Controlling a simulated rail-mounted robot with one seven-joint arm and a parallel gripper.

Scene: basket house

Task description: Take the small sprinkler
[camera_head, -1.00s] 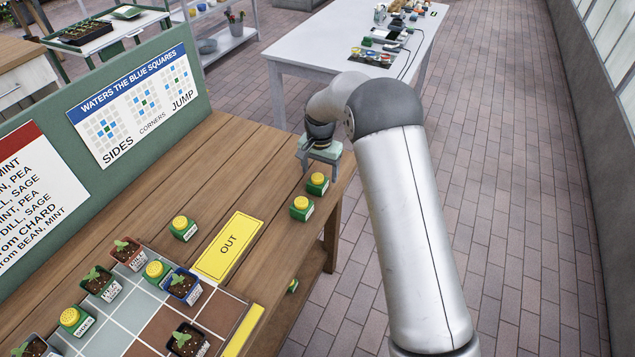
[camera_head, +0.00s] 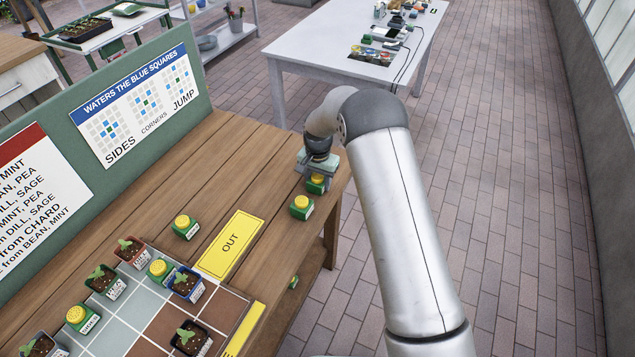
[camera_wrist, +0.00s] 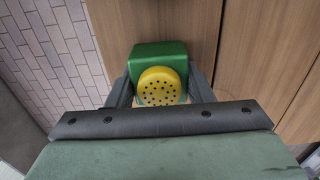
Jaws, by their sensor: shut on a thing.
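The small sprinkler in my gripper is a green block with a yellow perforated round head; it shows in the wrist view (camera_wrist: 160,86). My gripper (camera_wrist: 158,92) is shut on it, with a dark finger on each side of the green body. In the head view, my gripper (camera_head: 317,176) is at the wooden table's far right corner, and this sprinkler (camera_head: 317,181) is partly hidden under it. A similar sprinkler (camera_head: 301,207) stands just in front, apart from the gripper. Another sprinkler (camera_head: 185,227) stands left of the yellow OUT card.
The yellow OUT card (camera_head: 231,244) lies on the wooden table (camera_head: 225,180). The tiled board (camera_head: 120,320) at lower left holds potted seedlings and more sprinklers. A green board with signs (camera_head: 145,100) stands along the left edge. A white table (camera_head: 310,55) is behind.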

